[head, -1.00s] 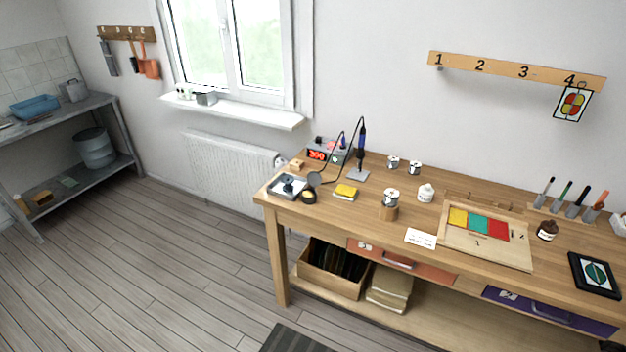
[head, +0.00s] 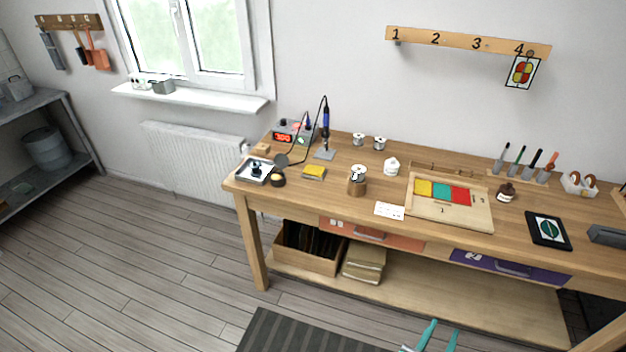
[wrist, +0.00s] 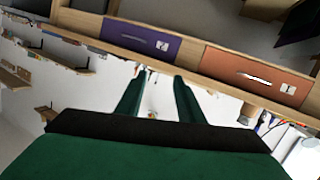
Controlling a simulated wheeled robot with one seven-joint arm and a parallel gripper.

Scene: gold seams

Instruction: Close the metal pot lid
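A small dark round pot (head: 278,180) stands near the left end of the workbench (head: 330,187). A grey disc (head: 281,160), which looks like its metal lid, stands raised just behind it; the pot looks open. Whether the two are hinged together is too small to tell. My gripper (head: 444,328) shows at the bottom edge of the head view, in front of the bench and far to the right of the pot. In the wrist view my gripper (wrist: 158,76) has its two green fingers apart with nothing held. The pot is not seen there.
A square tray (head: 246,177) with a dark object is left of the pot; a yellow pad (head: 314,172) is to its right. A soldering iron stand (head: 325,152) is behind. The purple drawer (wrist: 140,38) and orange drawer (wrist: 245,72) face my gripper. Floor left of the bench is clear.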

